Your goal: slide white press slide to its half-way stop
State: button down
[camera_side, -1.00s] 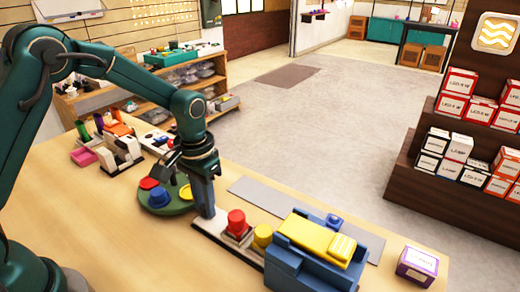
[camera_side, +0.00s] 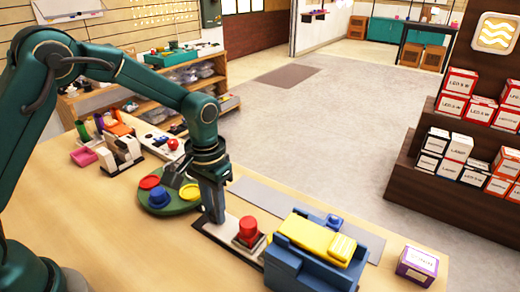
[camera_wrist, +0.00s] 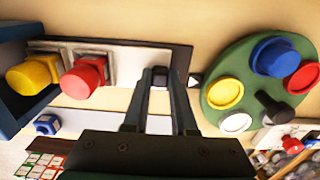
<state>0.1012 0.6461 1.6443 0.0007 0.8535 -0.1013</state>
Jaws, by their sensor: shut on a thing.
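The white press slide (camera_wrist: 110,66) shows in the wrist view as a pale plate on a dark-and-white track. It carries a red round piece (camera_wrist: 84,76) and, beside it, a yellow one (camera_wrist: 33,74). The red piece shows in the side view (camera_side: 247,228); the yellow one is mostly hidden there. My gripper (camera_side: 218,219) points down at the track's left part, shut on a small dark handle (camera_wrist: 160,72) of the slide. The blue press (camera_side: 322,252) with a yellow top stands at the right end of the track, the slide's yellow end close against it.
A green round tray (camera_side: 168,204) with coloured discs and a dark knob stands left of my gripper. A grey strip (camera_side: 262,194) lies behind the track. A purple-and-white box (camera_side: 417,265) stands at the right. The front of the wooden table is clear.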

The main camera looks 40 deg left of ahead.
aim_at(232, 230)
jog(key=d, duration=0.4)
jog(key=shift+d+r, duration=0.1)
jog(key=shift+d, duration=0.1)
jog(key=c, duration=1)
grip_release()
jog(key=shift+r, duration=2.55)
jog(key=shift+r, duration=2.5)
